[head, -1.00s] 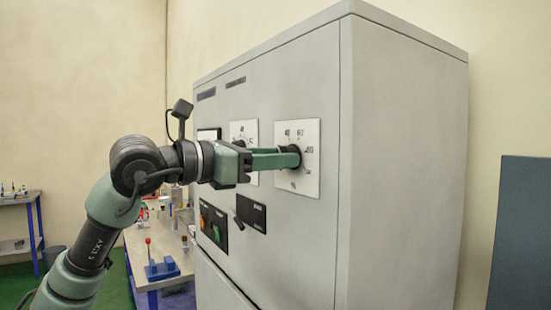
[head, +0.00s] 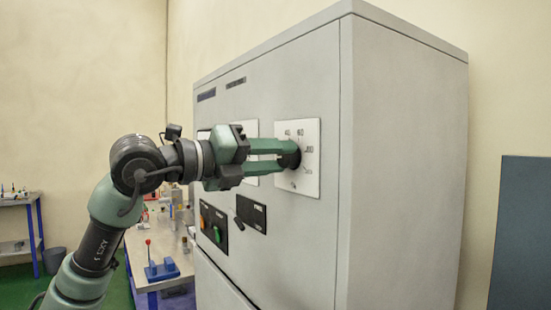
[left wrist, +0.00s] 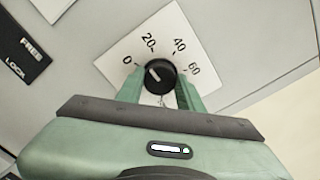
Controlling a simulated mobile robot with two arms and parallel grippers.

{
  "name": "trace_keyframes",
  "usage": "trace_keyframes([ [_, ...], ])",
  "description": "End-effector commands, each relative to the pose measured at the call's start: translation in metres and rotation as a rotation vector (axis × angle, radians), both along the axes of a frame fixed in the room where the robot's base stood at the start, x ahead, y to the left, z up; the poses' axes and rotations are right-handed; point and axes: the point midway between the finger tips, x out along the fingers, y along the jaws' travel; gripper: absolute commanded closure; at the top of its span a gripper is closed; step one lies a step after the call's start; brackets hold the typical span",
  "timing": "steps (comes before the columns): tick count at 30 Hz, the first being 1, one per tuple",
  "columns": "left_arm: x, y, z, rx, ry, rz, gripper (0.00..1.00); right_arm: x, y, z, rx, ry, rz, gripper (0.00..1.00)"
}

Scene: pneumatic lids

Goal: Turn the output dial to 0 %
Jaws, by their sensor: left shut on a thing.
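The output dial is a black round knob (head: 291,156) on a white scale plate (head: 311,133) on the cabinet's front. My left gripper (head: 286,154) is shut on the knob, with its green fingers on either side of it. In the left wrist view, the knob (left wrist: 160,75) carries a short white mark pointing to the upper left, toward the 0 side of the scale. I cannot tell exactly whether it lines up with 0. The plate (left wrist: 167,27) shows 0, 20, 40 and 60 there; my gripper hides its lower part. My right gripper is not in view.
The grey cabinet (head: 400,160) fills the middle. A second plate (head: 252,130) is partly behind my gripper. Below are a black panel with a switch (head: 252,213) and a panel with green and orange buttons (head: 214,228). A workbench (head: 140,245) stands at left.

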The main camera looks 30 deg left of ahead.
Motion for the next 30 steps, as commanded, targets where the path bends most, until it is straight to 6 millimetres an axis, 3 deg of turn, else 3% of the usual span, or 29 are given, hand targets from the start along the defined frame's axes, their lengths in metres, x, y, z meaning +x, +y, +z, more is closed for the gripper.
trace_keyframes([
  [15, 0.0002, 0.0002, 0.0, -0.373, 0.153, 0.0, 1.0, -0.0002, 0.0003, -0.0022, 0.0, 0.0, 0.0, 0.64],
  [30, 0.0003, 0.0004, 0.0, -0.485, 0.2, 0.0, 1.0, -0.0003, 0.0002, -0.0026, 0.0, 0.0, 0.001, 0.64],
])
